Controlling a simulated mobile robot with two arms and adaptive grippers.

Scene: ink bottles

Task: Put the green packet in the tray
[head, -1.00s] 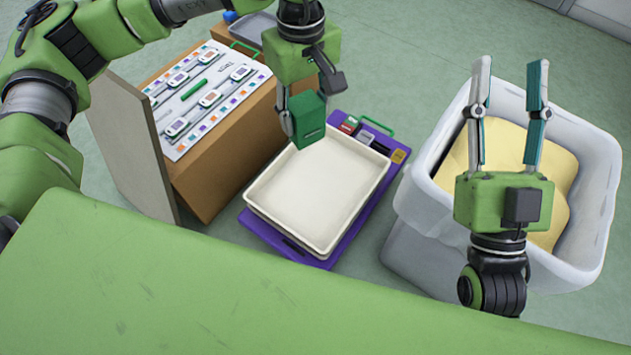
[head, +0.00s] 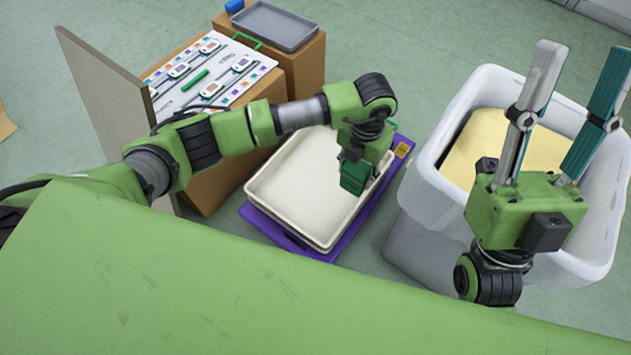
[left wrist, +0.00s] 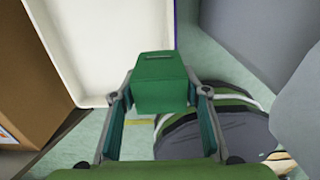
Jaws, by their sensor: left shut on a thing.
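The green packet (head: 354,176) is a dark green box held by my left gripper (head: 357,160), above the right side of the cream tray (head: 278,218). In the left wrist view the packet (left wrist: 159,82) sits between the two fingers of the left gripper (left wrist: 160,100), which is shut on it. The tray's pale floor (left wrist: 105,45) shows behind and left of the packet there. The tray looks empty where visible; my left arm hides its upper part. My right gripper (head: 575,95) is open and empty, fingers pointing up, over the white bin.
The tray rests on a purple base (head: 330,255). A white bin (head: 420,200) with yellow contents (head: 490,140) stands at right. At left are a box with a white board (head: 205,75), a grey upright panel (head: 105,95) and a grey shallow tray (head: 275,25).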

